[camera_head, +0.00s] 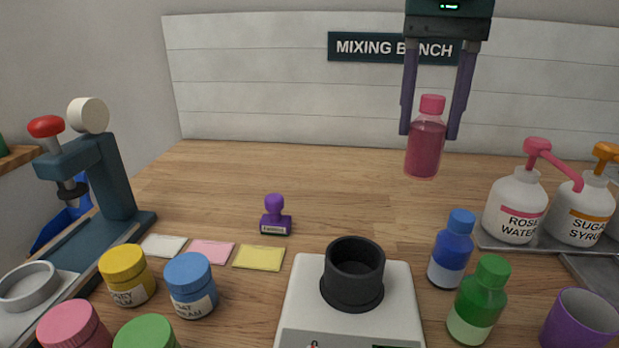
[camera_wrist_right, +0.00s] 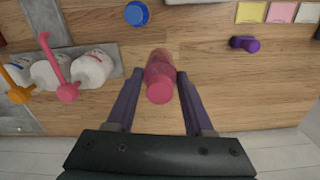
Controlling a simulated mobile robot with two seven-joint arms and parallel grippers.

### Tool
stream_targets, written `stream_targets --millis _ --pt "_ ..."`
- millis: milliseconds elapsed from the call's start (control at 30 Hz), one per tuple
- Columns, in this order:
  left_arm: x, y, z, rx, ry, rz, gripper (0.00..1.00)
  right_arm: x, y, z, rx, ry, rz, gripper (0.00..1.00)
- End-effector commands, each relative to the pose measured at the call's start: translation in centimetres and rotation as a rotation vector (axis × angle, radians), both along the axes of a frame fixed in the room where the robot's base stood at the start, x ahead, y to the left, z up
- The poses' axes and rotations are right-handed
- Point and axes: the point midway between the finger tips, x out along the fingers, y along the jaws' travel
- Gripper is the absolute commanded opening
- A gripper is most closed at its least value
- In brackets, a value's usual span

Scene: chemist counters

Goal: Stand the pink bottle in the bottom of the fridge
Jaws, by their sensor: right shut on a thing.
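The pink bottle (camera_head: 425,147) is upright in the head view, held above the back part of the bench. My right gripper (camera_head: 429,134) comes down from above and is shut on it, one purple finger on each side. The right wrist view shows the pink bottle (camera_wrist_right: 160,80) cap toward the camera, between the fingers of the right gripper (camera_wrist_right: 160,78). My left gripper is not in view. No fridge shows in either view.
A scale (camera_head: 300,311) bears a black cup (camera_head: 353,275). A blue bottle (camera_head: 452,252) and green bottle (camera_head: 477,302) stand right of it, near a purple cup (camera_head: 582,322). Pump bottles (camera_head: 516,208) stand at right. Jars (camera_head: 127,276) and a press (camera_head: 95,195) are at left. The back middle is clear.

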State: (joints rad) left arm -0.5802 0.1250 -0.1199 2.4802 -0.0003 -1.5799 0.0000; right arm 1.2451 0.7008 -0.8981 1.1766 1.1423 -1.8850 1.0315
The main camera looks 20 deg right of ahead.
Motion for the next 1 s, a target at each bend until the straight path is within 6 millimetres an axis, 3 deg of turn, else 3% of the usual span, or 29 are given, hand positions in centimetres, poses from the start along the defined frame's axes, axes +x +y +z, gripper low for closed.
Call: stream_targets --millis 100,200,367,600,1000 --pt "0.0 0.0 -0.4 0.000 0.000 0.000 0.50 -0.1 0.0 -3.4 -0.001 0.003 0.000 0.00" --pt "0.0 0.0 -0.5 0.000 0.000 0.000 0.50 -0.1 0.0 -5.2 -0.001 0.002 0.000 0.00" --pt "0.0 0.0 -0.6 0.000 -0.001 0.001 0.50 0.0 0.0 -6.6 0.000 0.000 0.001 0.00" --pt "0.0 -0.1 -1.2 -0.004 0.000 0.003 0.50 0.0 0.0 -10.2 0.000 0.001 0.000 0.00" --pt "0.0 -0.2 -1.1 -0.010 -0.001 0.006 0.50 0.0 0.0 -10.8 0.001 -0.001 0.001 0.00"
